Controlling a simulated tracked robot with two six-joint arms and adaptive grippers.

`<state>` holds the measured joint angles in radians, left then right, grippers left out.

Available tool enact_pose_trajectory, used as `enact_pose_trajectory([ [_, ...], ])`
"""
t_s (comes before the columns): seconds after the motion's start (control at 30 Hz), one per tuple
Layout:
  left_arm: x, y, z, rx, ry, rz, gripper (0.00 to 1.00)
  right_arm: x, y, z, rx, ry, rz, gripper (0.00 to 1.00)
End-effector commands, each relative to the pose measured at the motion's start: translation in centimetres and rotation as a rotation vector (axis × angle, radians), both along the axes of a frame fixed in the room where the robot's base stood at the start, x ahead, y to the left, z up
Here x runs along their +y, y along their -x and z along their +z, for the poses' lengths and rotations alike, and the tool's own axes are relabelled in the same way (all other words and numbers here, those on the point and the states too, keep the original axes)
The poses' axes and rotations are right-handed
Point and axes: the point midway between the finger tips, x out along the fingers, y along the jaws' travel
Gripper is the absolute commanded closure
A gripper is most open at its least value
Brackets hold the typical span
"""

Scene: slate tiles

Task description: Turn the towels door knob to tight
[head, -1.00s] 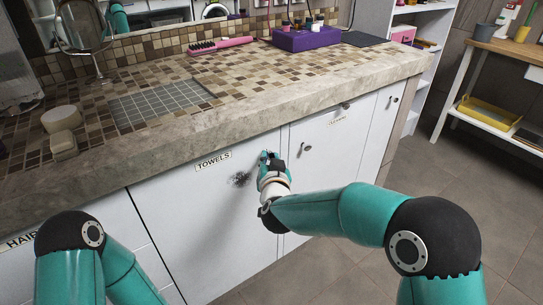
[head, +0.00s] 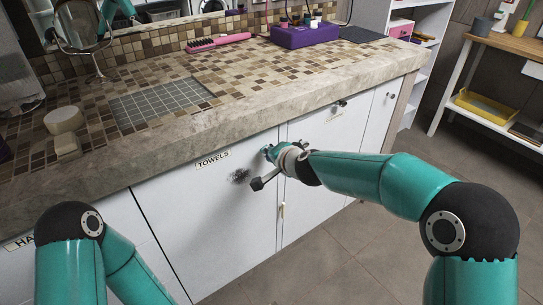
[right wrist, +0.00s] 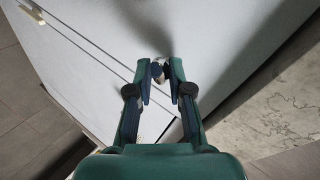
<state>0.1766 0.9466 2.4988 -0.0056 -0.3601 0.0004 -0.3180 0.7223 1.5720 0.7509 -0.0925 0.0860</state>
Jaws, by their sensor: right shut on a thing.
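The towels door (head: 200,215) is the white cabinet front under the counter, marked by a TOWELS label (head: 213,160). My right gripper (head: 268,151) is at the door's upper right part, its arm coming in from the right. In the right wrist view, its two fingers (right wrist: 163,72) are closed on the small silvery door knob (right wrist: 158,70), which shows only in part between the fingertips. In the head view the knob is hidden by the gripper. Any tight marking is not readable. My left gripper is out of view; only part of the left arm shows.
A stone-edged counter (head: 200,134) overhangs the doors. Another white door (head: 315,204) with its own hardware lies to the right. The tiled floor (head: 350,260) in front is clear.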

Motion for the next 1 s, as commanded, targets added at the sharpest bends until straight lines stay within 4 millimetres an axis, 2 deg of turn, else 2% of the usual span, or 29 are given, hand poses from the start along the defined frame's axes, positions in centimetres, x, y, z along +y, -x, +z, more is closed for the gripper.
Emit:
enact_pose_trajectory([
  [0.03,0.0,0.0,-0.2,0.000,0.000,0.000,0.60,-0.5,-0.3,0.0,0.007,-0.017,-0.012,1.00],
  [0.67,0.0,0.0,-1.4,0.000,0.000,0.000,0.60,-0.8,-0.5,0.0,0.130,-0.187,-0.013,1.00],
  [1.0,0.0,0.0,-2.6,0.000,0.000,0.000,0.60,-1.0,-0.7,0.0,0.256,-0.362,-0.012,1.00],
])
